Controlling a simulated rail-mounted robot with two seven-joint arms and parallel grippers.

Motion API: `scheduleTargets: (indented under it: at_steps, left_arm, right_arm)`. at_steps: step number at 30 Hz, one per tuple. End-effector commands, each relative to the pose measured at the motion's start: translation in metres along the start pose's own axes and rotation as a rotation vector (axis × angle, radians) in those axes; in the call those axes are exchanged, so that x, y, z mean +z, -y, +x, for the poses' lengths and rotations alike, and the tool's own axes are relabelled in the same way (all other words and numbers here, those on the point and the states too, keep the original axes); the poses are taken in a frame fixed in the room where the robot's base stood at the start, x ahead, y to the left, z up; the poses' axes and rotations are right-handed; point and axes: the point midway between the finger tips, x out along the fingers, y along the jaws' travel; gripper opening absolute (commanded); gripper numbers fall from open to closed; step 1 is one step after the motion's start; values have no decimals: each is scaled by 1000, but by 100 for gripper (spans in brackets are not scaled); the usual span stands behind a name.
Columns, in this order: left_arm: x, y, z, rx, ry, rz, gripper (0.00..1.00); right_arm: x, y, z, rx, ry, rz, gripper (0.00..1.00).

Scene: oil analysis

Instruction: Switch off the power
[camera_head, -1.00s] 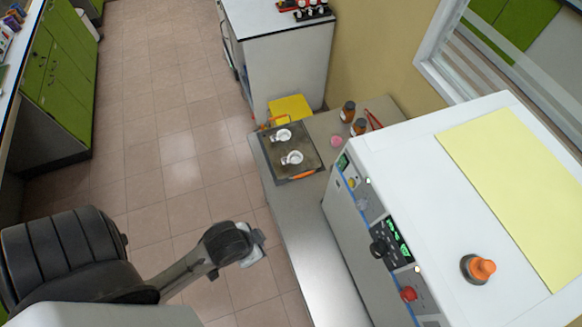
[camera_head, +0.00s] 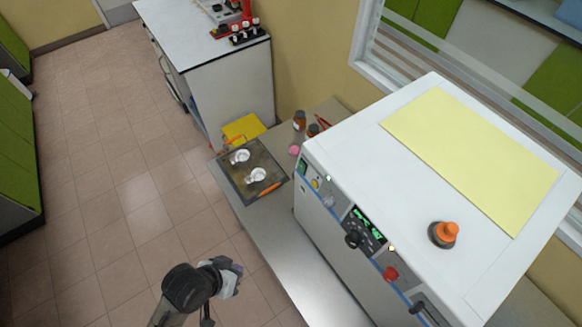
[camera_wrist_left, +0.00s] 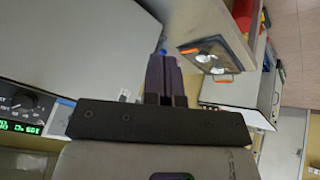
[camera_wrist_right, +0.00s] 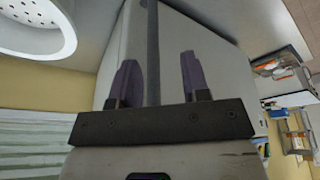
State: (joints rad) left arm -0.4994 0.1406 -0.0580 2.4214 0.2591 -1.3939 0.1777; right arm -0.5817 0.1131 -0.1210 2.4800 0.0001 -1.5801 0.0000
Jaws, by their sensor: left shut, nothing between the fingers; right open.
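The white machine (camera_head: 470,262) stands on a grey bench, with a control panel on its left-hand front. The panel carries a lit green display (camera_head: 368,222), a black knob (camera_head: 353,240), a red knob (camera_head: 390,273) and small lit lamps. I cannot tell which control is the power switch. My left gripper (camera_head: 230,277) is over the floor, left of the bench and apart from the panel. In the left wrist view its fingers (camera_wrist_left: 163,78) are shut and empty, with the display (camera_wrist_left: 18,126) at the left edge. My right gripper (camera_wrist_right: 159,80) is open and empty; the head view does not show it.
An orange-topped piece (camera_head: 444,234) and a pale yellow sheet (camera_head: 470,160) lie on the machine's top. A dark tray (camera_head: 240,182) with two white dishes, and brown bottles (camera_head: 299,120), stand on the bench behind. Open tiled floor lies left of the bench.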

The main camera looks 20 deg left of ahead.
Motion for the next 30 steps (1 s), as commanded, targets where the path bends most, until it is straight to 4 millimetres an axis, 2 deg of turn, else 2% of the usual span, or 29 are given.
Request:
scheduleTargets:
  at_steps: [1, 6, 9, 13, 16, 19, 30]
  left_arm:
    - [-22, -3, 3, 76, -67, -84, 0]
    - [-95, -11, -4, 381, -255, -421, 0]
    - [-133, -10, -16, 551, -331, -603, 0]
    - [-170, -3, -34, 732, -391, -790, 0]
    - [-187, 2, -45, 824, -415, -886, 0]
    - [-196, 5, -51, 876, -426, -937, 0]
    - [-199, 6, -53, 894, -427, -954, 0]
  right_arm:
    - [0, 0, 0, 1, 0, 0, 43]
    - [-1, -1, -1, 3, -1, -3, 43]
    - [-1, -2, -1, 6, -1, -7, 43]
    - [0, -4, -1, 10, 0, -11, 43]
    - [0, -4, -1, 10, 0, -11, 43]
    - [0, -4, -1, 10, 0, -11, 43]
    - [-1, -2, -1, 5, -1, -4, 43]
